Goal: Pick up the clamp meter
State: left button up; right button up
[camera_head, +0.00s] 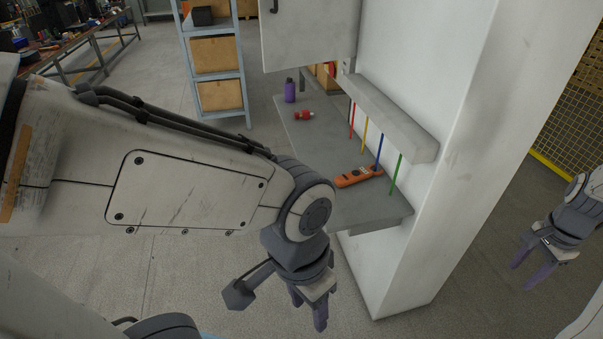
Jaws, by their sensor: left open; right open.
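The clamp meter (358,177) is orange with a dark part at its right end. It lies on the grey shelf (375,208) of the white cabinet, near the shelf's front right end, below the hanging coloured leads. My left gripper (309,309) is open and empty, in front of and below the shelf, apart from the meter. My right gripper (525,274) is open and empty at the far right, beyond the white cabinet side.
Red, yellow, blue and green leads (365,135) hang from a grey ledge (385,112) over the shelf. A purple bottle (290,91) and a small red object (304,115) stand further back. A white panel (380,295) borders the shelf on the right. Open floor lies below.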

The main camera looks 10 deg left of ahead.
aim_at(343, 180)
jog(key=u, duration=0.75)
jog(key=i, duration=1)
